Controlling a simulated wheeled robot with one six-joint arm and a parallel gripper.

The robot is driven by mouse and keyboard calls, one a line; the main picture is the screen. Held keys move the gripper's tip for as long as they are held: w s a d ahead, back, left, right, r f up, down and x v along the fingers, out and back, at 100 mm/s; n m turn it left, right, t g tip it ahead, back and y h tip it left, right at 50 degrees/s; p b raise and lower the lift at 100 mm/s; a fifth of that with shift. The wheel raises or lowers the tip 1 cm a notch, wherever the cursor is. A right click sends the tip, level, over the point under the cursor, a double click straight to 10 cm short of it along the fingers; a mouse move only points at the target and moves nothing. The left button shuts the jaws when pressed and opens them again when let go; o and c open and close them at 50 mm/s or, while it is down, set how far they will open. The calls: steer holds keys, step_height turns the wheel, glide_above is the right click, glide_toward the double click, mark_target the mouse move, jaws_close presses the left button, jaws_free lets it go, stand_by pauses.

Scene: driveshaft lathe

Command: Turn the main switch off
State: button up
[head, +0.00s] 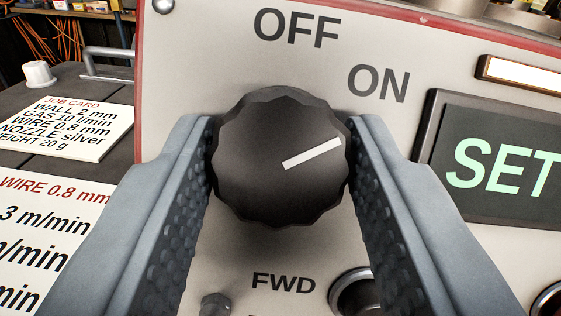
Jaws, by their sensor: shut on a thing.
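The main switch (265,195) is a black ribbed rotary knob on a pale panel (205,60) in the middle of the head view. Its white pointer line slants up to the right, towards the side of the ON label (379,84). The OFF label (296,25) stands above the knob, further left. My gripper (282,165) has one grey padded finger on each side of the knob and is shut on it. The lower part of the panel is partly hidden behind the fingers.
A display (500,165) reading SET in green is right of the knob. A FWD label (283,283), a round button (357,294) and a small metal toggle (215,304) are below. Printed cards (65,133) lie on the dark bench at left, near a white cup-like piece (39,75) and a metal handle.

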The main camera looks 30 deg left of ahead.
steer(key=n+g+y, duration=0.1)
steer(key=n, duration=0.2)
steer(key=n+g+y, duration=0.1)
steer(key=n, duration=0.3)
steer(key=shift+w+d+g, duration=0.15)
steer(key=shift+g, duration=0.25)
steer(key=n+g, duration=0.1)
steer(key=n, duration=0.2)
steer(key=n+g, duration=0.1)
steer(key=n, duration=0.2)
steer(key=shift+n+g, duration=0.3)
steer(key=o, duration=1)
steer(key=shift+r, duration=0.1)
steer(key=shift+d, duration=0.1)
steer(key=v, duration=1.7)
steer(key=shift+d+r, duration=0.1)
steer(key=shift+d, duration=0.05)
